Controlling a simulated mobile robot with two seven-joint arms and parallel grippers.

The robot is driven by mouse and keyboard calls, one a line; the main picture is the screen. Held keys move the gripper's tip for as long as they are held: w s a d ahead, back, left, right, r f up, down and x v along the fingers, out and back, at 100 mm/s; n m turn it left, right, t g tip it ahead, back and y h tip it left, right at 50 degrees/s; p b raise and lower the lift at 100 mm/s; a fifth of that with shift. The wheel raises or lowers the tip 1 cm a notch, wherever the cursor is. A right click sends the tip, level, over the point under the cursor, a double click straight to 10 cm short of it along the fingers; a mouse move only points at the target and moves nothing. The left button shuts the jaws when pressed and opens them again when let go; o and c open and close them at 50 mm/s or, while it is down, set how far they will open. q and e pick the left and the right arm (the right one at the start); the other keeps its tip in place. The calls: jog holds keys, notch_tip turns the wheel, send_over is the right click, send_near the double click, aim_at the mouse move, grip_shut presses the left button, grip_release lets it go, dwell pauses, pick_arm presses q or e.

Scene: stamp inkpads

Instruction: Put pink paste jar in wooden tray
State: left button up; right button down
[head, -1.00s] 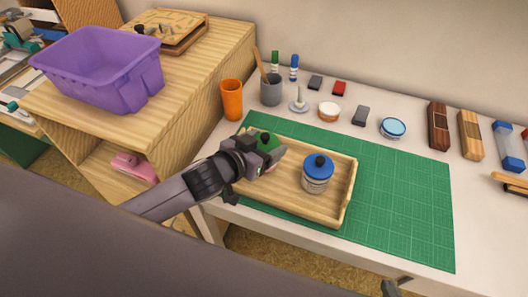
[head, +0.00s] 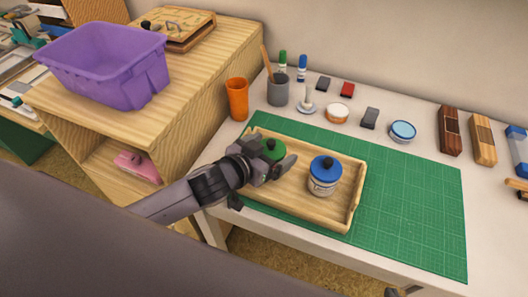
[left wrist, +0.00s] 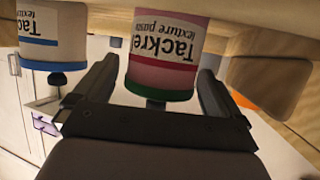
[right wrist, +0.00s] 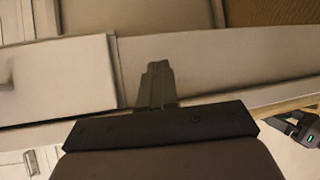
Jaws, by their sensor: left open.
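The pink paste jar has a pink body with a white label and a green lid. Its lid (head: 272,149) shows in the head view at the left end of the wooden tray (head: 335,222). The left wrist view shows the jar (left wrist: 165,48) upside down, between the spread fingers, with its base at the tray. My left gripper (head: 273,160) is open around it, with a visible gap beside the jar in the left wrist view. My right gripper (right wrist: 157,85) looks shut and empty, away from the tray.
A blue-lidded jar (head: 323,178) stands in the tray, right of the pink jar. The tray rests on a green mat (head: 415,210), clear to the right. An orange cup (head: 237,99), a grey pen cup (head: 278,92) and inkpads line the back. A purple bin (head: 105,65) stands left.

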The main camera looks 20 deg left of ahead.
pick_arm(q)
jog(key=v, duration=1.2)
pick_arm(e)
jog(key=shift+r, duration=0.2)
pick_arm(q)
jog(key=shift+s, duration=0.1)
pick_arm(e)
jog(key=shift+s, duration=0.1)
